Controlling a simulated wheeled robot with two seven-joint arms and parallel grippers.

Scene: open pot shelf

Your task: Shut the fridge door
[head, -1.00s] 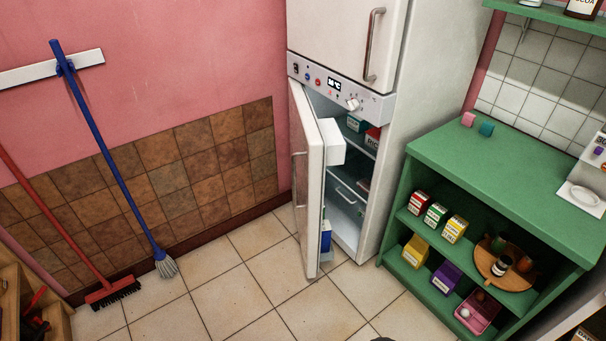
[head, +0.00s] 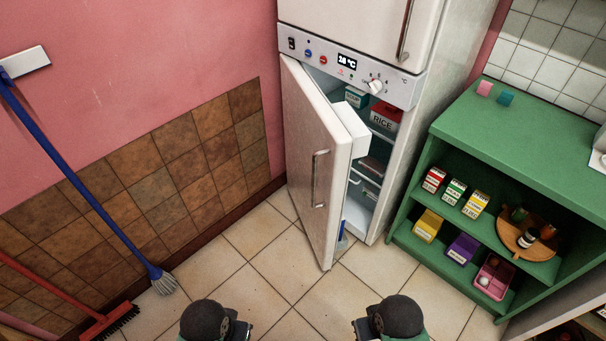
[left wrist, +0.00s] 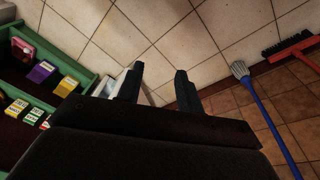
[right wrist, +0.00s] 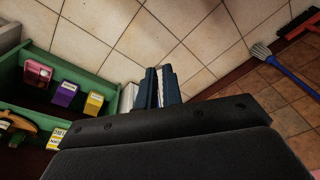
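The fridge (head: 434,110) stands against the pink wall in the head view. Its white lower door (head: 308,135) is ajar, hinged at the left, with its free edge swung out toward me. A vertical grey handle (head: 319,180) is on the door's outer face. Shelves with boxes show through the gap. My left gripper (head: 240,331) is low in the head view, apart from the door; its fingers are spread and empty in the left wrist view (left wrist: 158,82). My right gripper (head: 362,328) is also low and apart from the door; its fingers are nearly together and empty in the right wrist view (right wrist: 159,80).
A green shelf unit (head: 545,155) with several boxes stands right of the fridge. A blue mop (head: 95,200) and a red broom (head: 55,288) lean at the left wall. The tiled floor (head: 265,265) before the door is clear.

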